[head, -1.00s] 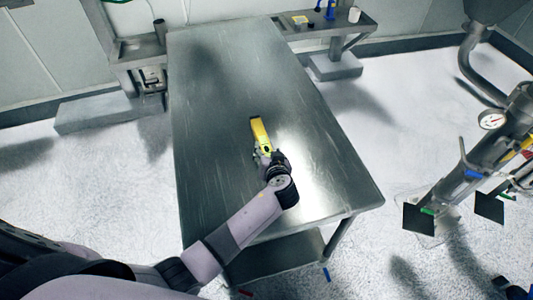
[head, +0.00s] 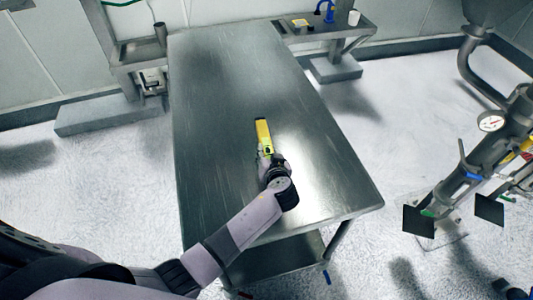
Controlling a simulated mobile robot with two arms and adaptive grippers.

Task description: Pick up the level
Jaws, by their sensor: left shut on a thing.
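The yellow level (head: 263,132) with a dark end is over the middle of the steel table (head: 215,110), pointing away from me. My left gripper (head: 267,157) is at its near end and is shut on it. The fingers and the near end of the level are partly hidden by my wrist. I cannot tell whether the level touches the table top or is a little above it. My right gripper does not show.
The rest of the table top is bare. A steel side bench (head: 335,27) with a white cup (head: 354,17) and a blue item (head: 325,10) stands at the back. Steel machinery with a round gauge (head: 491,121) stands at the right.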

